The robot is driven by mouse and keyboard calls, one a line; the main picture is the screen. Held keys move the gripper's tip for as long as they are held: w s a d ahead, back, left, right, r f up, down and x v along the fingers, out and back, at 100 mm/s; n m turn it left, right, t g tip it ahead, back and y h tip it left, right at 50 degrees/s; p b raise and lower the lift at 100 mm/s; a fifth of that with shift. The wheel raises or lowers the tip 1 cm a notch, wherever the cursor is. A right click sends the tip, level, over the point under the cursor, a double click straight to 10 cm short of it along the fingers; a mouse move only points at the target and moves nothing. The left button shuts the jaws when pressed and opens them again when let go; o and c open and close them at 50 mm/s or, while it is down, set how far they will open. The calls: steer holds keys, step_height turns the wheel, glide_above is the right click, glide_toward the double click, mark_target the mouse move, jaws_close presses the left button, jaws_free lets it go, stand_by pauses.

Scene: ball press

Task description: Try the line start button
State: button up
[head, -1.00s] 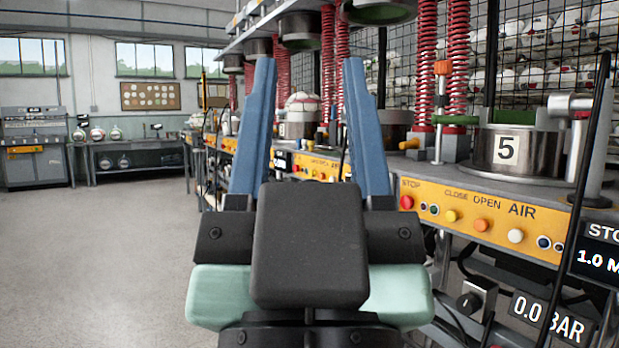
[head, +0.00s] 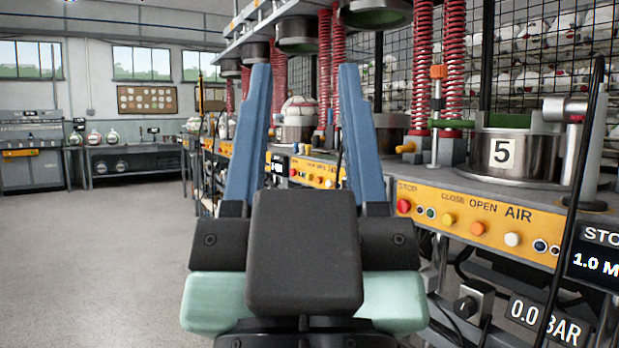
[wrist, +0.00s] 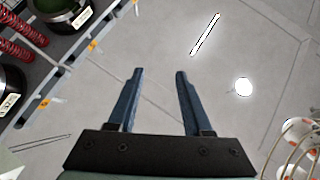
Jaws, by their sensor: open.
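My gripper (head: 305,68) is open and empty, its two blue fingers pointing forward and apart in the head view. In the wrist view, the gripper (wrist: 158,72) hangs over bare grey floor with nothing between the fingers. A yellow button panel (head: 470,222) runs along the front of station 5 at the right. It carries a red STOP button (head: 403,206), a yellow button (head: 449,220), an orange button (head: 478,228) and a white button (head: 512,239). I read no label for a line start button. My fingers touch no button.
Metal mould 5 (head: 502,155) sits above the panel, beside red springs (head: 452,70). A gauge display reads 0.0 BAR (head: 545,318). A black cable (head: 578,190) hangs in front at the right. Open floor (head: 100,260) lies left; a bench (head: 132,160) stands far back.

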stand_by(0.3)
jaws_close()
stand_by(1.6)
